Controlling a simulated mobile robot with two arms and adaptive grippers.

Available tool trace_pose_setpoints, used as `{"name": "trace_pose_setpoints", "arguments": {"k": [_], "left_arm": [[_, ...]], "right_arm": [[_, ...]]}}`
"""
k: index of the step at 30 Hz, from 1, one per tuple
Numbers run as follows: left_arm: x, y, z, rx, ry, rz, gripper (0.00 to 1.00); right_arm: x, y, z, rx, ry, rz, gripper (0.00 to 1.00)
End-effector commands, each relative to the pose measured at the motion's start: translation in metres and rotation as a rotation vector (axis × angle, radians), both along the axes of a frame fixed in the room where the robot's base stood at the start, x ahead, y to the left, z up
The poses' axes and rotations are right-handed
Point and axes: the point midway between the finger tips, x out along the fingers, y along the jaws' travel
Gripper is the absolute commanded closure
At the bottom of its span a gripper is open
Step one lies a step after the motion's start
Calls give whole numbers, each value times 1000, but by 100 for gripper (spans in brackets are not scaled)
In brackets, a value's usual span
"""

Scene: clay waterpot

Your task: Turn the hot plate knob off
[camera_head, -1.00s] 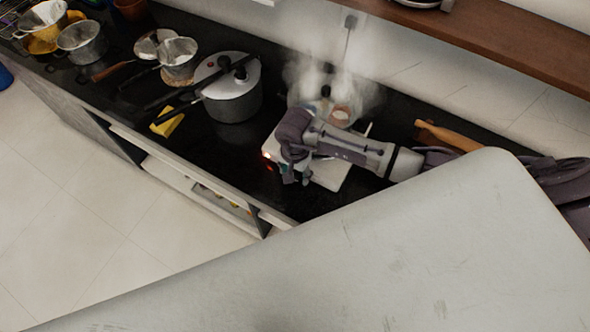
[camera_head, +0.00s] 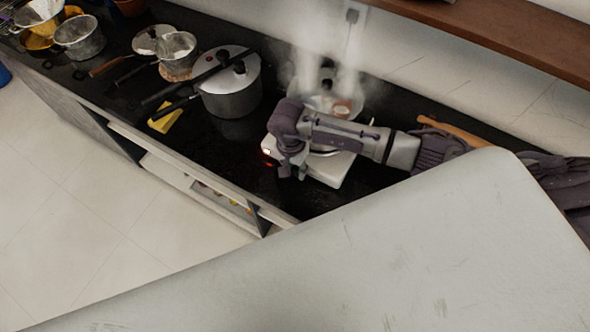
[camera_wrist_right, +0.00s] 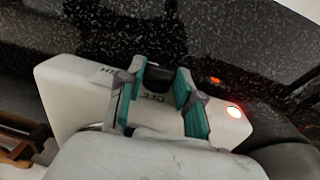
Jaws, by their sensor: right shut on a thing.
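The white hot plate (camera_head: 330,172) sits on the black counter, partly under my right arm in the head view. A steaming clear pot (camera_head: 342,106) stands at its back. In the right wrist view the hot plate's front panel (camera_wrist_right: 75,85) shows, with a lit red light (camera_wrist_right: 233,111) at its right. The black knob (camera_wrist_right: 157,77) is between the green pads of my right gripper (camera_wrist_right: 156,90), which is shut on it. In the head view the right gripper (camera_head: 287,166) is at the hot plate's front edge, and hides the knob. My left gripper is out of view.
A pressure cooker (camera_head: 232,90) stands left of the hot plate, its long handles pointing left. A yellow sponge (camera_head: 166,119) lies near the counter edge. Several pots and strainers fill the far left. A wooden rolling pin (camera_head: 450,130) lies to the right. Dark counter in front is clear.

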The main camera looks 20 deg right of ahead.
Motion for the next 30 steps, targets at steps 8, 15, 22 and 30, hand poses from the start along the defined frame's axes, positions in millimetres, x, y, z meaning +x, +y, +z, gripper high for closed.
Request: {"name": "trace_pose_setpoints", "arguments": {"k": [8,15,22,30], "left_arm": [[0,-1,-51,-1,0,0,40],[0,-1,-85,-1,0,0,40],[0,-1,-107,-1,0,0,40],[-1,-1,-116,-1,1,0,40]], "right_arm": [[7,3,-7,-122,146,1,100],[9,5,-8,-227,283,-2,100],[10,6,-7,-299,377,-3,100],[10,7,-5,-333,424,-3,100]]}}
